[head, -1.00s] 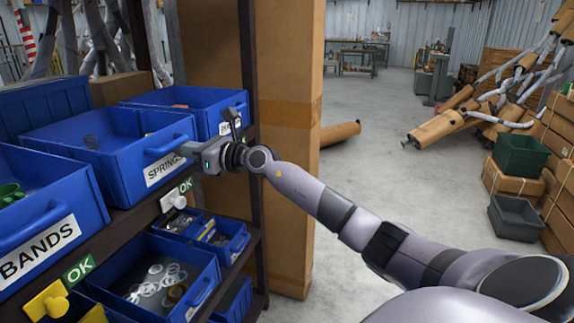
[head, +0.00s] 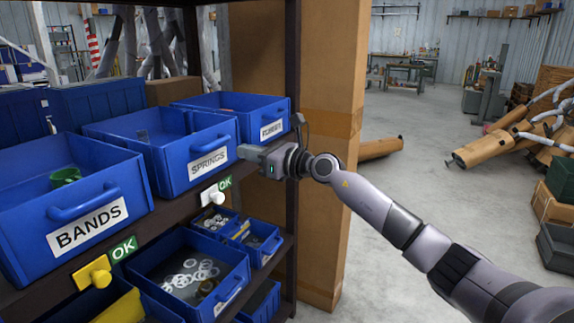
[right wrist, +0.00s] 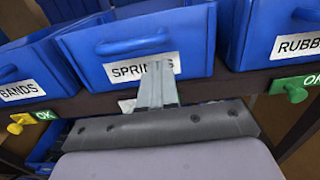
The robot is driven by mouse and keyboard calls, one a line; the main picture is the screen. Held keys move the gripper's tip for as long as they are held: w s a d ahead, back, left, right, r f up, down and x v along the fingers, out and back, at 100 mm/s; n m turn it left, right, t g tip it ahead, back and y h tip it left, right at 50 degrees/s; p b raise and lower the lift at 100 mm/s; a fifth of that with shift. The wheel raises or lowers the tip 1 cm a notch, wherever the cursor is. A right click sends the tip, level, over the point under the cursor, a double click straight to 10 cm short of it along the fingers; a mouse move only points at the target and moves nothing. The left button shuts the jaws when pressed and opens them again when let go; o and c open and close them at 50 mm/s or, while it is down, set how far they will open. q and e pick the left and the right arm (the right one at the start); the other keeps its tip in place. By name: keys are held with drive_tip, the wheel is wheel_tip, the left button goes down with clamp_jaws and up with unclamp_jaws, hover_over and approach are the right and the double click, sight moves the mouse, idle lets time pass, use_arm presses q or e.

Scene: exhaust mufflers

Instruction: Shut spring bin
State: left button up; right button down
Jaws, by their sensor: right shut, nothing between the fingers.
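The blue spring bin (head: 170,182), labelled SPRINGS, sits on the upper shelf between the bands bin and the rubber bin. Its handle (head: 212,144) is on its front, above the label; the front also shows in the right wrist view (right wrist: 195,45). My right gripper (head: 243,152) is shut and empty, its tips at the right part of that front. In the right wrist view the fingers (right wrist: 157,84) point at the label and cover part of it, below the handle. I cannot tell whether they touch. My left gripper is not in view.
The bands bin (head: 125,182) stands left, the rubber bin (head: 240,122) right. Below are a white knob (head: 211,196), a yellow knob (head: 97,272) and a lower bin of rings (head: 222,287). A dark shelf post (head: 292,90) and tall cardboard (head: 335,170) stand right of the bins.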

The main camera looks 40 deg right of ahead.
drive_tip(key=b+v, duration=0.1)
drive_tip(key=v, duration=0.6)
drive_tip(key=shift+s+d+b, duration=0.2)
drive_tip(key=shift+s+b, duration=0.1)
drive_tip(key=shift+s, duration=0.05)
drive_tip(key=shift+f, duration=0.2)
